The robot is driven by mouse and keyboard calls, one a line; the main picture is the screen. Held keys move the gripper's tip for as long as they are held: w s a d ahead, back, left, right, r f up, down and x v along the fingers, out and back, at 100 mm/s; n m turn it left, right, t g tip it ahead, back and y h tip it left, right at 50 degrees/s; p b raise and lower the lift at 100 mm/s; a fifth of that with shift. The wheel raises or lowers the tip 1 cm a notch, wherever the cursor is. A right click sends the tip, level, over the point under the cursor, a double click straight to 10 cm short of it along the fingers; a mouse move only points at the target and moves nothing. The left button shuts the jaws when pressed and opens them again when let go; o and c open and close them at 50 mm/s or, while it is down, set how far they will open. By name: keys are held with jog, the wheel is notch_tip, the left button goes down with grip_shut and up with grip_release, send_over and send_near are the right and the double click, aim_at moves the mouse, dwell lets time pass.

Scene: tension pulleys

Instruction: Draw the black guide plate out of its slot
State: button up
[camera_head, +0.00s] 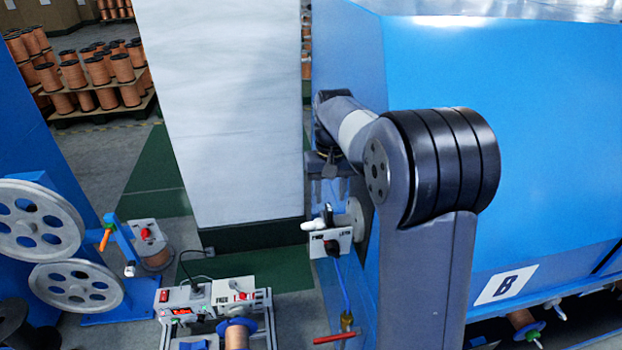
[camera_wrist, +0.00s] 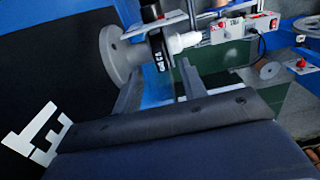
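A small black part with white marks, which looks like the guide plate (camera_wrist: 159,52), stands upright beside a grey round flange (camera_wrist: 120,56) in the wrist view. A white knob (camera_wrist: 183,41) sticks out on its other side. In the head view the black part (camera_head: 328,213) shows small, near the grey flange (camera_head: 356,218) on the blue machine's side. My gripper (camera_wrist: 160,68) is open, its two fingers apart and pointing toward the black part, with nothing held. In the head view my gripper (camera_head: 328,197) hangs just above it. The slot itself cannot be made out.
A white control box (camera_head: 331,243) with a red button sits just below the flange. The blue machine (camera_head: 540,150) fills the right side. A bench unit (camera_head: 212,303) and pulley wheels (camera_head: 38,222) stand left. A pale grey column (camera_head: 232,110) rises behind.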

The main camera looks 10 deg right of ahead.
aim_at(329, 207)
jog(key=shift+f, duration=2.65)
jog(key=shift+c, duration=0.3)
grip_shut()
